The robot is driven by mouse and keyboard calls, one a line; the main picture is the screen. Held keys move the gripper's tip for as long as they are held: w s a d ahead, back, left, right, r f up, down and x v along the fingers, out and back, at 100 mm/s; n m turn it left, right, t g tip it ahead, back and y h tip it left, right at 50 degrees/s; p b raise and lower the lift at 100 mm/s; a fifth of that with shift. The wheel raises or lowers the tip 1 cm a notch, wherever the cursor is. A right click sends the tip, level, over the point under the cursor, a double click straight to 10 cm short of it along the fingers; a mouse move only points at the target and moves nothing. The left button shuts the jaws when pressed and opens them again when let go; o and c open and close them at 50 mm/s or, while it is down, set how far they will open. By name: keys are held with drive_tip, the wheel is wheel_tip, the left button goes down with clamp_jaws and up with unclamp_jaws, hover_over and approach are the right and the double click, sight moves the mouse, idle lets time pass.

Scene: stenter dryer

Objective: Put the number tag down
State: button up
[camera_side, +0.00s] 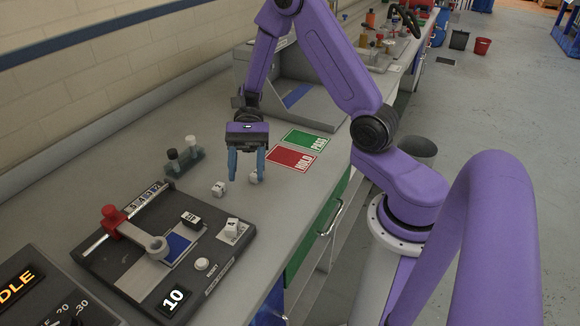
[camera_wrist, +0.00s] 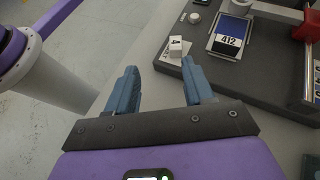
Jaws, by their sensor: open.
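A white number tag marked 4 (camera_side: 232,226) rests upright on the near right part of the dark device board (camera_side: 130,262), by a printed label. It also shows in the wrist view (camera_wrist: 179,46), beyond my fingertips and apart from them. My gripper (camera_side: 247,178) points down over the bench behind the board, fingers apart. In the wrist view nothing shows between the fingers (camera_wrist: 159,80). Contact there cannot be told.
The board carries a red-knobbed slide (camera_side: 110,215), a blue pad (camera_side: 178,245), a black block (camera_side: 191,219) and a round white button (camera_side: 202,264). A red HOLD card (camera_side: 290,157) and a green PASS card (camera_side: 307,140) lie right of my gripper. A small vial rack (camera_side: 184,159) stands left.

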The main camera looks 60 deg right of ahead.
drive_tip(key=s+r+n+t+h, duration=0.3)
drive_tip(key=s+n+h, duration=0.2)
drive_tip(key=s+n, duration=0.4)
drive_tip(key=s+r+n+t+h, duration=0.3)
drive_tip(key=s+n, duration=0.6)
drive_tip(key=n, duration=0.6)
drive_tip(key=h, duration=0.2)
drive_tip(key=shift+s+h, duration=0.15)
drive_tip(key=shift+h, duration=0.25)
